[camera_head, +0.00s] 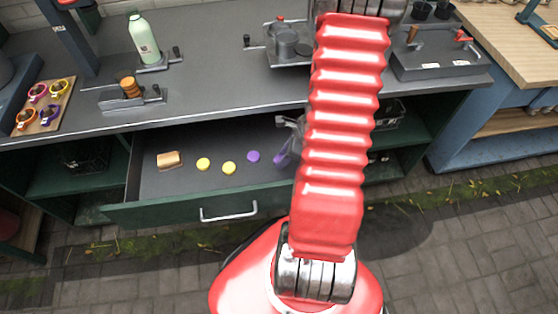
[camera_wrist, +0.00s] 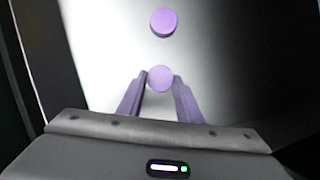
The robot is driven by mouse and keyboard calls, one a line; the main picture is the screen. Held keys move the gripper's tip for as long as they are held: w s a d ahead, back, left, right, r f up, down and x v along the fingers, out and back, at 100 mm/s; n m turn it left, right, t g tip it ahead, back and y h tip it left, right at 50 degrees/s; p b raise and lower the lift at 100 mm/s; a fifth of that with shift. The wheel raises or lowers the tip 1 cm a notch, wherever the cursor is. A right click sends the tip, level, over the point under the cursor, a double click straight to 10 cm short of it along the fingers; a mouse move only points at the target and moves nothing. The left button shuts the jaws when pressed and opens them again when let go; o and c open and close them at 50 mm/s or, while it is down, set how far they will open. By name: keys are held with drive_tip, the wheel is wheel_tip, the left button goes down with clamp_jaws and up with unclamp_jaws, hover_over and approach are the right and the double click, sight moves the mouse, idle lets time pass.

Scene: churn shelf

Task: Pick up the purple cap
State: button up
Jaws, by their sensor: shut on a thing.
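My gripper (camera_wrist: 160,82) is shut on a round purple cap (camera_wrist: 160,77), which sits between the fingertips in the wrist view. A second purple cap (camera_wrist: 163,22) lies beyond the fingertips, apart from them. In the head view, one purple cap (camera_head: 253,156) lies on the floor of the open drawer, left of my gripper (camera_head: 284,152). My gripper is over the drawer's right part, partly hidden by my red arm. The held cap cannot be told apart from the purplish fingers in the head view.
Dark shelves flank the drawer.

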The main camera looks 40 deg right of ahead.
wheel_tip(320, 180, up, 10)
idle(1.0)
idle(0.5)
